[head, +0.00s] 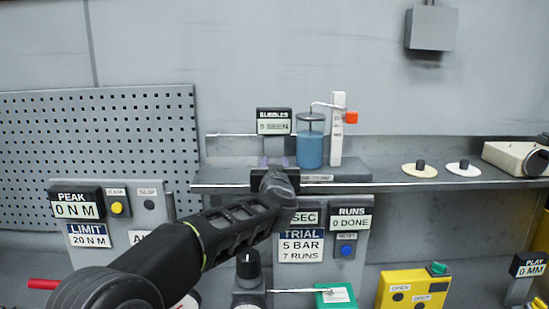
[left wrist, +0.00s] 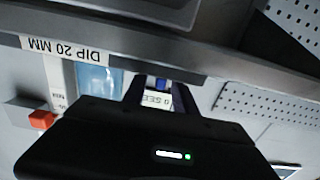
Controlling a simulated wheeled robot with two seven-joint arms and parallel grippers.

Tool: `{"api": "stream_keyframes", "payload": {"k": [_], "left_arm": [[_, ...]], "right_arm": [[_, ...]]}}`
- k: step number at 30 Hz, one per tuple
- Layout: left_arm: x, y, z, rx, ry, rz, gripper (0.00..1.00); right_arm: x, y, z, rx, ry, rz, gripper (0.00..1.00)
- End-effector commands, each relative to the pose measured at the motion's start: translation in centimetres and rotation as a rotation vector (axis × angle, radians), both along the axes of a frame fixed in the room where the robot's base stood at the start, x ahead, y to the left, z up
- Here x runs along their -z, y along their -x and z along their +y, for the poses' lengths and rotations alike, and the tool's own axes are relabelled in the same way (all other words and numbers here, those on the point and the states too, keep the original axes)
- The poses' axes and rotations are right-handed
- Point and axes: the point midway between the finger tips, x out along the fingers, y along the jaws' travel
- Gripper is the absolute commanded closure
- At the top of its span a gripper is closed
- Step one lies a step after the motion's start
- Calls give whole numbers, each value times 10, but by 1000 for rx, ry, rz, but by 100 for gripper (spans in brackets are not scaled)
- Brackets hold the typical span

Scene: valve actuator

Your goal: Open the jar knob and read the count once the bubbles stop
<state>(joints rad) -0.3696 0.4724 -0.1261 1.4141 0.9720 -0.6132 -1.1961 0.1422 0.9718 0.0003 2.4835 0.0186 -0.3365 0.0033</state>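The jar (head: 310,148) holds blue liquid and stands upright on the back shelf; its lower part also shows in the left wrist view (left wrist: 97,80), which is upside down. The bubble counter sign (head: 274,127) beside it seems to read 0 SEEN; part of it shows in the left wrist view (left wrist: 157,101). My left gripper (head: 275,161) is in front of the shelf, below the sign and left of the jar. Its fingers are apart, with a small blue part (left wrist: 160,83) seen between them. Contact is unclear. The jar knob is not clearly seen. My right gripper is out of view.
A white upright scale (head: 337,135) with an orange block (head: 351,117) stands right of the jar. The shelf edge (head: 420,186) runs close to the gripper. Sign panels (head: 301,246), a yellow box (head: 410,288) and a green block (head: 335,296) are below.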

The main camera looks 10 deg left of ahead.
Motion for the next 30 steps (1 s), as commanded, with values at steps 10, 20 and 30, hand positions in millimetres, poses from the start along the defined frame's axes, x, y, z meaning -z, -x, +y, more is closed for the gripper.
{"api": "stream_keyframes", "payload": {"k": [10, 20, 30], "left_arm": [[0, -15, 4, 0, 1, 0, 66], [0, -15, 4, 0, 0, 0, 85], [0, -15, 4, 0, 0, 0, 100]], "right_arm": [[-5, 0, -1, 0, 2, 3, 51], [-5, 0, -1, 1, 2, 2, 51], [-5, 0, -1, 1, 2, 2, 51]]}}
